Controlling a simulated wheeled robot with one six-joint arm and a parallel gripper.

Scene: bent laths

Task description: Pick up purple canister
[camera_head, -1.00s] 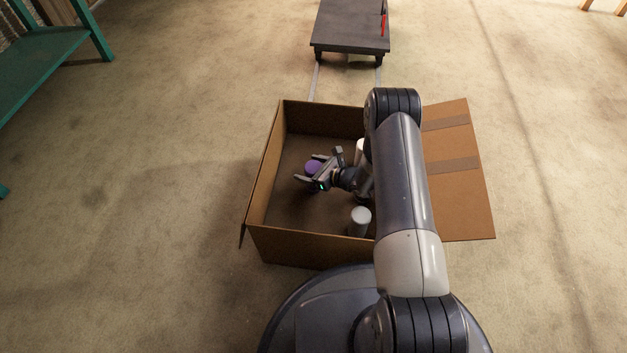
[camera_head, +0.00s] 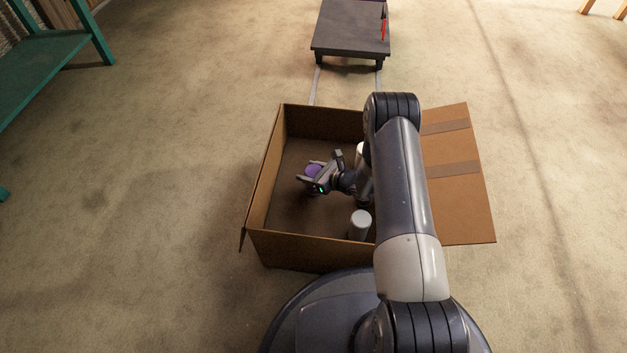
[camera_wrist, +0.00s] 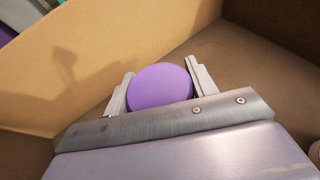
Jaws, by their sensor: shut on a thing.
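The purple canister (camera_head: 314,170) is inside the open cardboard box (camera_head: 268,190), left of the box's middle. My gripper (camera_head: 311,174) is shut on it. In the wrist view the canister's round purple top (camera_wrist: 160,87) sits between the two fingers of my gripper (camera_wrist: 160,90), one finger on each side. The canister's lower part is hidden behind my gripper, so I cannot tell whether it touches the box floor.
A white canister (camera_head: 360,224) stands in the box near its front right. Another white thing (camera_head: 359,152) is partly hidden behind my arm. A box flap (camera_head: 455,200) lies out to the right. A dark low table (camera_head: 350,30) stands beyond, a green bench (camera_head: 40,55) far left.

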